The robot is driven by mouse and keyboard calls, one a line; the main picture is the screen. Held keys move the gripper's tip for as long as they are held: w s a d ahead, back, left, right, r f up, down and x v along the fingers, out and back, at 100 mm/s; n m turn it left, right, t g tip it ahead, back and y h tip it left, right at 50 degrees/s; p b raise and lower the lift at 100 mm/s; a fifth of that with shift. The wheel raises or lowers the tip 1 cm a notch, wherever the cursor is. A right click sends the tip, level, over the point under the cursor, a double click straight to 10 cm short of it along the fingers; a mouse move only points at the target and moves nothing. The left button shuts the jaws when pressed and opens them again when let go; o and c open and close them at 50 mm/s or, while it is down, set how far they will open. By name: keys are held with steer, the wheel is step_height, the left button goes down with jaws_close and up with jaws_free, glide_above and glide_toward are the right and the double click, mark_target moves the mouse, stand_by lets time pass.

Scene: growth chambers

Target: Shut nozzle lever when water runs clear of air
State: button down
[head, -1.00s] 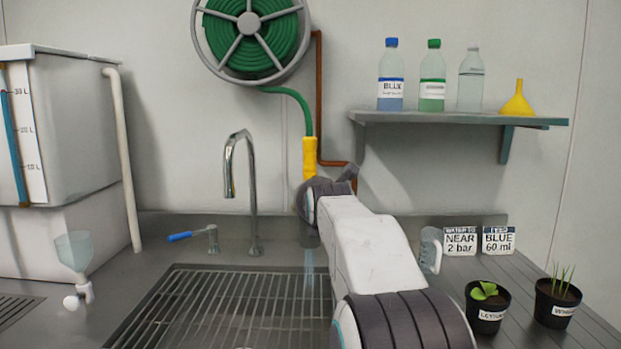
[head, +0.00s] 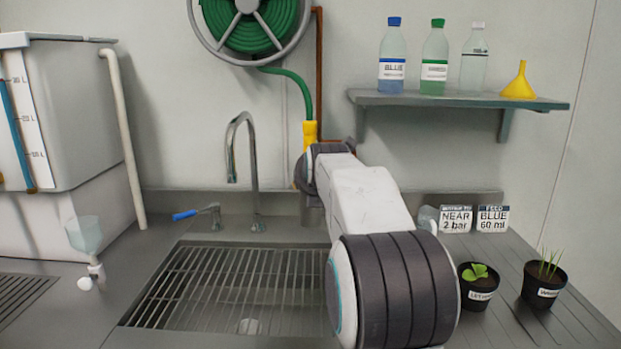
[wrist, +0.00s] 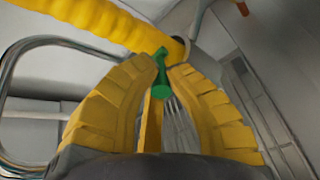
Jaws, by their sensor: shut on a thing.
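The yellow ribbed nozzle (head: 310,134) hangs on the green hose (head: 292,80) in the head view. It crosses the top left of the wrist view (wrist: 95,22). The small green lever (wrist: 160,76) shows between the yellow fingertips of my gripper (wrist: 166,72), which is shut on it. In the head view my gripper (head: 306,170) is at the nozzle's lower end, mostly hidden by my arm. No clear water stream shows under the nozzle now, and the outlet is hard to make out.
The sink grating (head: 215,290) lies below my arm. A tap (head: 252,180) with a blue-handled lever (head: 186,214) stands left of it. A clear cup (head: 427,218), sign cards (head: 456,219) and potted plants (head: 478,287) stand to the right. A bottle shelf (head: 450,100) is above.

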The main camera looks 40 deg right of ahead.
steer(key=shift+f, duration=0.2)
steer(key=c, duration=1.2)
jaws_free()
steer(key=shift+r, duration=0.15)
steer(key=shift+c, duration=0.2)
steer(key=v, duration=1.2)
steer(key=shift+w+a, duration=0.1)
